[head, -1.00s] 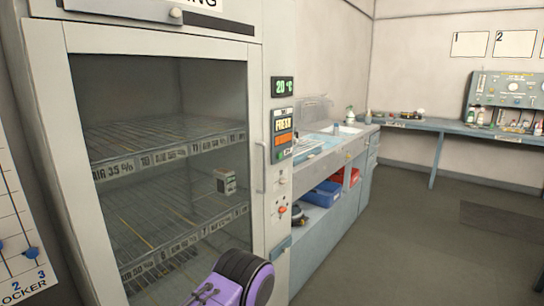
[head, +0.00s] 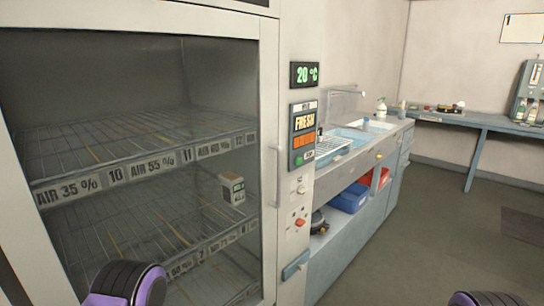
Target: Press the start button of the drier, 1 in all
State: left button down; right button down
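The drier (head: 150,30) fills the left of the head view, with its glass door shut and wire shelves behind it. Its control strip on the right has a green 20 °C display (head: 305,74) and, below, a dark panel (head: 303,133) with a FRESH label and an orange block. Under that are small knobs and a red button-like part (head: 300,222); which control is the start button I cannot tell. Purple and black parts of my arms show at the bottom left and bottom right edges. Neither gripper's fingers are in view.
A small labelled box (head: 232,188) sits on a shelf inside the drier. Right of the drier a blue-grey sink counter (head: 345,170) holds a blue bin (head: 350,198) and a red bin (head: 378,178) below. A bench (head: 475,123) stands at the back right. The floor on the right is clear.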

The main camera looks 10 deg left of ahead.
aim_at(298, 159)
jog(key=z, duration=0.35)
jog(key=i, duration=0.85)
jog(key=z, duration=0.7)
